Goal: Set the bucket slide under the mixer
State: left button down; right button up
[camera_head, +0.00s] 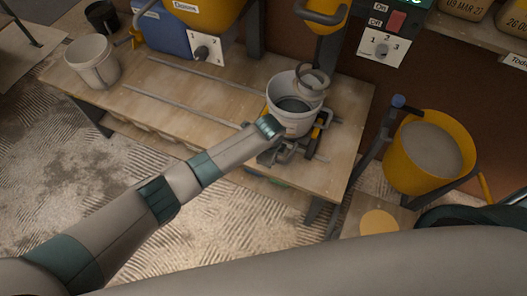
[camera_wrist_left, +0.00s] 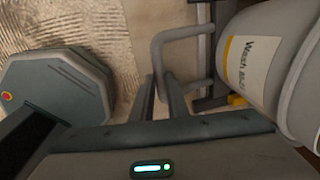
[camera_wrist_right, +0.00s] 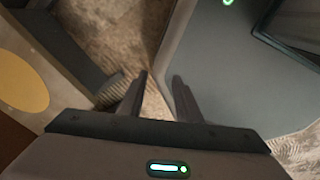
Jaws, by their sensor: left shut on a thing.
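The bucket slide (camera_head: 318,132), with yellow and dark parts, carries a white bucket (camera_head: 292,124) at the right of the bench. The bucket stands upright, and in the left wrist view it bears a "Wash" label (camera_wrist_left: 247,72). A yellow mixer part (camera_head: 322,27) shows above it, and a grey ring (camera_head: 313,82) overlaps its mouth. I cannot tell whether they line up exactly. My left gripper (camera_wrist_left: 160,88) is shut on the slide's grey bar handle (camera_wrist_left: 160,45), beside the bucket. My right gripper (camera_wrist_right: 159,85) is open and empty, outside the head view.
Two rails (camera_head: 172,95) run along the bench (camera_head: 160,76). Another white bucket (camera_head: 92,66) stands at its left end. A switch panel (camera_head: 383,45) is behind. A yellow tub (camera_head: 424,160) of grey material stands right of the bench. The bench middle is clear.

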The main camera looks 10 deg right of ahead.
aim_at(287, 164)
pick_arm(q)
jog(key=s+d, duration=0.1)
jog(key=d, duration=0.1)
jog(key=s+d, duration=0.2)
pick_arm(e)
jog(key=shift+s+a+r, duration=0.1)
jog(key=shift+a, duration=0.15)
pick_arm(q)
jog(key=shift+d, duration=0.1)
jog(key=c, duration=1.7)
grip_release()
pick_arm(e)
jog(key=shift+d, duration=0.25)
